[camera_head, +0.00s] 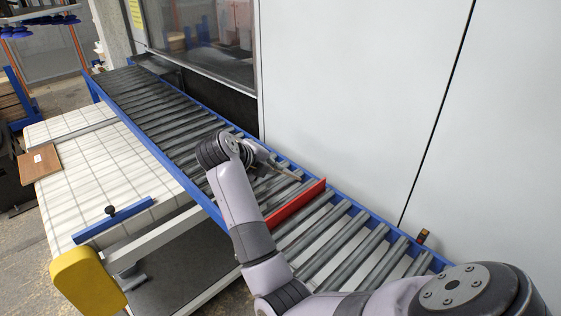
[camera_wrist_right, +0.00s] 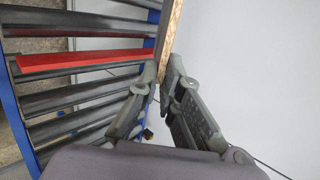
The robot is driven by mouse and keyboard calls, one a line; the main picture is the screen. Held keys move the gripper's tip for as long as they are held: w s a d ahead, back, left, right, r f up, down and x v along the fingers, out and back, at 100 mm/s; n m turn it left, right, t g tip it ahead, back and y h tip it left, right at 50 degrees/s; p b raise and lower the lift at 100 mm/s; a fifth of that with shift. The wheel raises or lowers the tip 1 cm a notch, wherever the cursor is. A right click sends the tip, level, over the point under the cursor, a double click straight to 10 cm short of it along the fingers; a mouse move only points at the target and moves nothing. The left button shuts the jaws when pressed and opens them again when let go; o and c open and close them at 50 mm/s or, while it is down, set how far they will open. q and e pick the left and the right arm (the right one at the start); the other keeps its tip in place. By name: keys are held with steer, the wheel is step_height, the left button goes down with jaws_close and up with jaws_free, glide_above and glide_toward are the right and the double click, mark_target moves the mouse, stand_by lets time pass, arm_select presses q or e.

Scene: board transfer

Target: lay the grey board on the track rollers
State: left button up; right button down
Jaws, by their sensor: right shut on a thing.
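My right gripper (camera_head: 270,163) is over the roller track (camera_head: 150,110), close to the rail on the wall side. In the right wrist view, the right gripper (camera_wrist_right: 163,82) is shut on the board (camera_wrist_right: 173,32), which shows as a narrow tan edge running up from the fingertips. In the head view, the board (camera_head: 285,172) is a short thin tan strip beyond the fingers; its grey face is hard to make out. The track rollers also show in the wrist view (camera_wrist_right: 70,98). I cannot tell whether the board touches them. My left gripper is not in view.
A red bar (camera_head: 298,206) lies across the track on the near side of the gripper. A pale wall (camera_head: 350,90) stands along the right side. A white gridded table (camera_head: 100,165) with a brown panel (camera_head: 40,163) is at left. A yellow part (camera_head: 88,280) sticks out below.

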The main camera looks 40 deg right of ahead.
arm_select(q)
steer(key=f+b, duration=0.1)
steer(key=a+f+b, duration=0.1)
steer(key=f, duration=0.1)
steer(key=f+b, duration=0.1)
steer(key=b, duration=0.1)
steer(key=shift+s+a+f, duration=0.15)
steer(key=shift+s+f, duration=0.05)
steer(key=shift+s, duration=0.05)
arm_select(e)
step_height(320, 180, down, 7)
steer(key=shift+a, duration=0.45)
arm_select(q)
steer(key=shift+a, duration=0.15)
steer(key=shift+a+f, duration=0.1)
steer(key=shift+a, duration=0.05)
arm_select(e)
steer(key=shift+f, duration=0.1)
steer(key=c, duration=1.7)
jaws_free()
steer(key=shift+o, duration=0.3)
steer(key=shift+f, duration=0.1)
